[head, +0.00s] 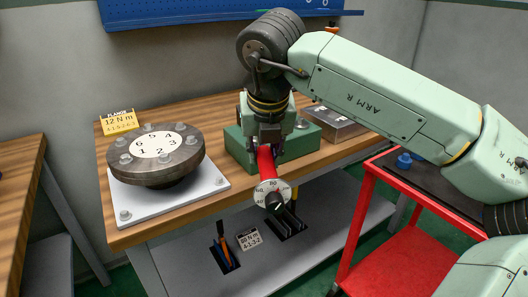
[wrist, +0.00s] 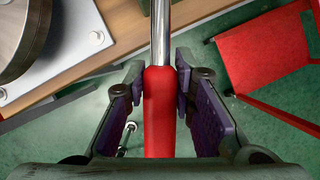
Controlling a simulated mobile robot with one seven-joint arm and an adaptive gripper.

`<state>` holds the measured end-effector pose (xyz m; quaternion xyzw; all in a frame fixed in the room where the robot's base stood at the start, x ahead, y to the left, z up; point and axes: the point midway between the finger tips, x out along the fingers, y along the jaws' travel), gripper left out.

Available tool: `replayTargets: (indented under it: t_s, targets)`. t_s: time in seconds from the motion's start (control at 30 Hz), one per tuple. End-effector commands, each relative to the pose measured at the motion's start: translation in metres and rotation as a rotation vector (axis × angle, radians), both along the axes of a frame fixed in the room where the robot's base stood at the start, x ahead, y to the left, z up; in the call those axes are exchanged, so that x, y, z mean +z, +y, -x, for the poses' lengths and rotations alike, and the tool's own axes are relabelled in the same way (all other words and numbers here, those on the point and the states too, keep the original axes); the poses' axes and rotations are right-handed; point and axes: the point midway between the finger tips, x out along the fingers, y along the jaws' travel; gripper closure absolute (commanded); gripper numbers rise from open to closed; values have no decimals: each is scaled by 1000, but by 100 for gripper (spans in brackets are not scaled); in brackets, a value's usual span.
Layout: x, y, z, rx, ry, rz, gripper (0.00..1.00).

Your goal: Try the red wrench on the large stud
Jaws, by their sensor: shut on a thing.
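My gripper (head: 265,140) is shut on the red wrench (head: 265,162), in front of the bench's front edge. A white disc marked with 80 faces the head camera at the wrench's near end. In the wrist view the red grip (wrist: 158,110) lies between my fingers (wrist: 160,90), and its shiny shaft runs on toward the bench. The wrench's far end is hidden. Studs ring the dark round flange (head: 155,165) on a white plate (head: 210,190). A stud (head: 302,124) shows by the green block (head: 300,145) behind my gripper. I cannot tell which stud is the large one.
A yellow sign (head: 119,122) reads 12 N m behind the flange. The lower shelf (head: 335,205) has slots with an orange-handled tool (head: 222,250) and a small label (head: 249,238). A grey metal box (head: 340,122) stands at the back. A red cart (head: 395,240) is at the right.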

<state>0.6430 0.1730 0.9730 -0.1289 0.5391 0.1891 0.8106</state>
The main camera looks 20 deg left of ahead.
Motion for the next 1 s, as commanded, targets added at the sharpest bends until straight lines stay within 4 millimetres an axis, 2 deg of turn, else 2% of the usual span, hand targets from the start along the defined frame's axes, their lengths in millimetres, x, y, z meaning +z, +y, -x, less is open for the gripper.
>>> replayTargets:
  t_s: [1.0]
  targets:
    - [-2,8,4,-62,4,2,100]
